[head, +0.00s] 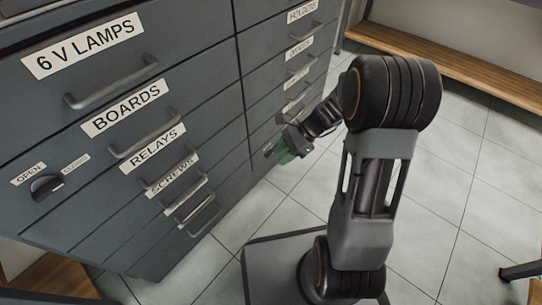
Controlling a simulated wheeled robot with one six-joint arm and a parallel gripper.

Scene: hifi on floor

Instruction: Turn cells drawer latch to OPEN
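A small dark latch knob (45,186) sits low on the left side of the grey cabinet front. An OPEN label (29,174) is at its upper left and a smaller label (75,164), apparently CLOSED, is at its upper right. Which label the knob points to is hard to tell. I cannot read a CELLS label anywhere. My gripper (281,149) is far to the right of the knob, in front of the cabinet's right column. Its fingers are small and partly dark, with a green patch near them; whether they are open or hold anything is unclear.
Drawers with protruding bar handles line the cabinet, including 6 V LAMPS (110,82), BOARDS (145,134) and SCREWS (186,204). A wooden bench (440,66) stands at the back right.

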